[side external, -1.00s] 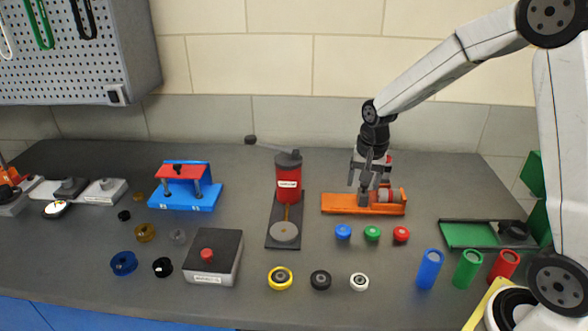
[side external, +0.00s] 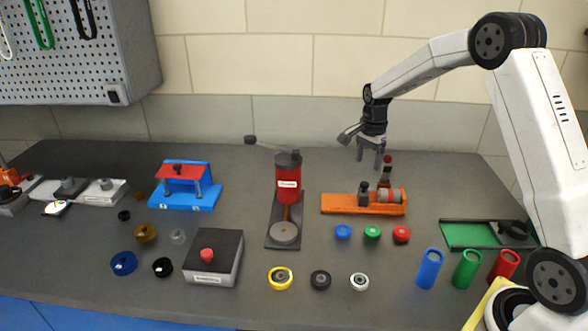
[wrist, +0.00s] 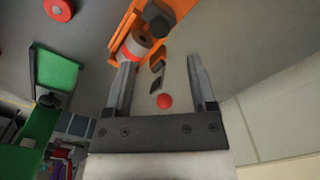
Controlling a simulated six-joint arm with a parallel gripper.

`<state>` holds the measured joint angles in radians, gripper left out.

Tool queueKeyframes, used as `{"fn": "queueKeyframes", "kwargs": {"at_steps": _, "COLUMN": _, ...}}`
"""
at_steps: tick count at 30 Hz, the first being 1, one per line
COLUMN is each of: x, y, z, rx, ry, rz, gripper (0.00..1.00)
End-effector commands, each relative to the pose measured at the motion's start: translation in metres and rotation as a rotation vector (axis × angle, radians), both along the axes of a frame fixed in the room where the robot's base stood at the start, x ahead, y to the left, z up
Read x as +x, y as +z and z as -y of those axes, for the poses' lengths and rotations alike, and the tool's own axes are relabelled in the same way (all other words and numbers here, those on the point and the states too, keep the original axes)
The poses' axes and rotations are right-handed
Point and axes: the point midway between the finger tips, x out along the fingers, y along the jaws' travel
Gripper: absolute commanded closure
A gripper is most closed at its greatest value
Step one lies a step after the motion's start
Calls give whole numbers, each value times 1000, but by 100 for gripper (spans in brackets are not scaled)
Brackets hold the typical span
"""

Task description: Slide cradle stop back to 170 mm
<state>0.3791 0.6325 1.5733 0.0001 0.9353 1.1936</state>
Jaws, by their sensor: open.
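The orange cradle (side external: 335,204) lies on the bench below my gripper. It also runs across the top of the wrist view (wrist: 117,40). A dark block (side external: 364,193), seemingly the stop, sits on it near the middle, and it shows in the wrist view (wrist: 158,18). A red-and-grey cylinder (side external: 392,195) lies at the right end. A dark upright piece with a red ball top (side external: 387,159) rises behind it; the ball shows in the wrist view (wrist: 164,101). My gripper (side external: 370,164) is open and empty above the cradle. No scale reading is legible.
Blue, green and red caps (side external: 372,232) lie in front of the cradle. A red press (side external: 288,180) stands to its left. A green tray (side external: 470,235) and coloured tubes (side external: 467,268) are at the right. The bench behind the cradle is clear.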

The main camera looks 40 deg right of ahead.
Motion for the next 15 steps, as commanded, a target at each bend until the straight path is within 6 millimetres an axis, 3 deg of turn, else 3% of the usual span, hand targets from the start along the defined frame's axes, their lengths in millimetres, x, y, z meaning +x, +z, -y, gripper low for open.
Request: {"fn": "queueKeyframes", "kwargs": {"at_steps": 15, "x": -1, "y": -58, "z": -1, "rx": 2, "ry": 2, "rz": -2, "gripper": 28}}
